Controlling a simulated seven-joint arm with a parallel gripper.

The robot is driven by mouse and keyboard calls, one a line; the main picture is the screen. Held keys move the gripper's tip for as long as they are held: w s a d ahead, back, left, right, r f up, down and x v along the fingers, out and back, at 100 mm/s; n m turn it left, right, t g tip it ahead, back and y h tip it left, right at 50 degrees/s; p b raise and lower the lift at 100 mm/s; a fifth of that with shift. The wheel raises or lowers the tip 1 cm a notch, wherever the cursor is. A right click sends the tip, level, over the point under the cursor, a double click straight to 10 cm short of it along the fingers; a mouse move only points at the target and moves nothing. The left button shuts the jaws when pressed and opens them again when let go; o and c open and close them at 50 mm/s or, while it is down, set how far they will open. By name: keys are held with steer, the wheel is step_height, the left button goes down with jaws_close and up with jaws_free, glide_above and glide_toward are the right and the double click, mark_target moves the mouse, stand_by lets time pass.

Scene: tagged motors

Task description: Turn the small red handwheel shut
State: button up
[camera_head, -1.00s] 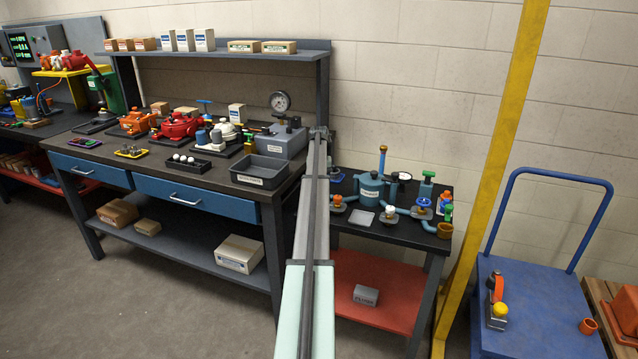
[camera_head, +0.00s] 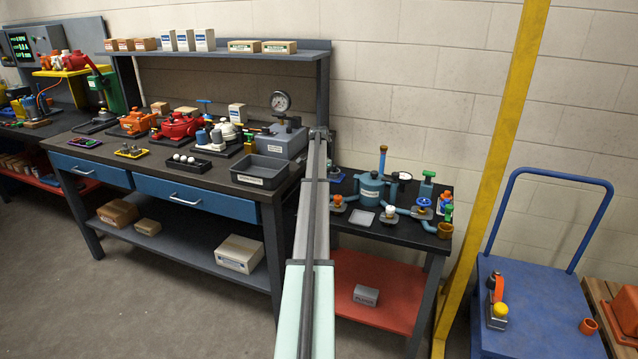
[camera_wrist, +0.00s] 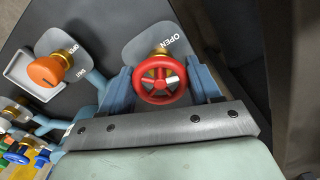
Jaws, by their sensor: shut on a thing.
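The small red handwheel (camera_wrist: 145,88) sits on a brass stem in the middle of the wrist view. One of its spokes has a pale mark. A grey plate with the word OPEN (camera_wrist: 172,42) lies behind it. My gripper (camera_wrist: 160,82) has its two blue-grey fingers on either side of the wheel's rim and is shut on it. In the head view my arm runs up the middle of the picture, and I cannot make out the red handwheel there.
An orange knob (camera_wrist: 44,71) on its own grey plate stands left of the wheel. In the head view a blue-grey tank (camera_head: 370,188) with pipes, a blue handwheel (camera_head: 421,203) and a brown cup (camera_head: 445,230) stand on the small dark table. A grey bin (camera_head: 262,171) is on the workbench.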

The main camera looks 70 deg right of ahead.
steer(key=m, duration=1.1)
steer(key=shift+d+m, duration=0.1)
steer(key=shift+m, duration=2.1)
steer(key=o, duration=1)
steer(key=shift+r, duration=0.1)
step_height(320, 180, up, 14)
steer(key=shift+f, duration=0.15)
steer(key=shift+w, duration=0.1)
